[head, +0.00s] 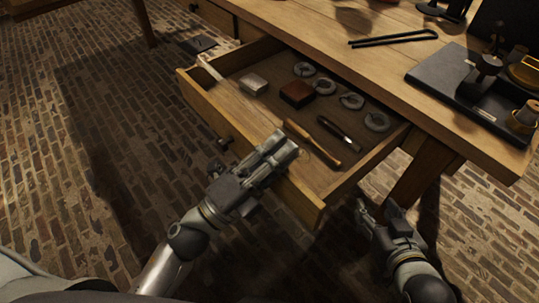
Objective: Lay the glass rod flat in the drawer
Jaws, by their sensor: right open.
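The wooden drawer (192,92) is pulled open beneath the workbench. I cannot clearly make out the glass rod; a pale strip (208,69) at the drawer's left end may be part of the drawer or something lying in it. My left gripper (284,148) is over the drawer's front edge, fingers pointing inward, close to a wooden-handled tool. Whether it is open or shut, or holds anything, is not clear. My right gripper (378,208) is open and empty, low beside the drawer's right end, in front of the bench leg.
On the bench (310,25) lie a black forked tool (394,39) and a dark tray (440,78) with apparatus.

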